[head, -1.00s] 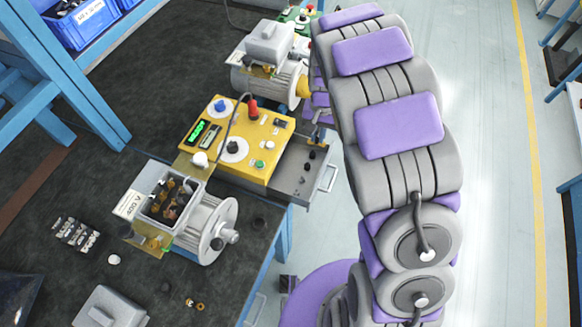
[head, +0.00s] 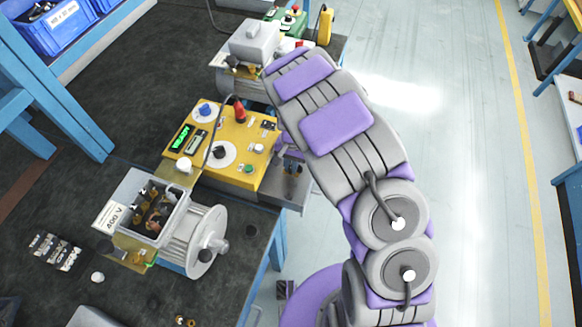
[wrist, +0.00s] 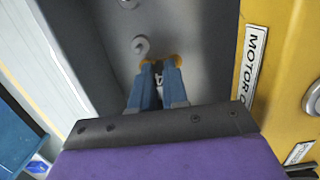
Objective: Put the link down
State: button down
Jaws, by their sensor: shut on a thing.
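My gripper (wrist: 158,68) points down into an open grey drawer (wrist: 205,30) beside the yellow box (wrist: 277,65). Its blue fingers are close together, with a small pale metal piece (wrist: 159,80), apparently the link, between them and mostly hidden. Whether the piece touches the drawer floor I cannot tell. A small round metal part (wrist: 140,45) lies in the drawer just beyond the fingertips. In the head view my arm reaches over the drawer (head: 296,193) at the right side of the yellow box (head: 235,125); the fingers are hard to make out there.
A motor with an open terminal box (head: 150,203) marked 400 V stands in front of the yellow box. Another motor (head: 255,40) stands behind it. Small parts (head: 55,250) lie at the left of the dark bench. The floor to the right is clear.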

jog(key=shift+f, duration=0.5)
jog(key=shift+f, duration=0.1)
jog(key=shift+f, duration=0.15)
jog(key=c, duration=1.1)
grip_release()
jog(key=shift+c, duration=0.2)
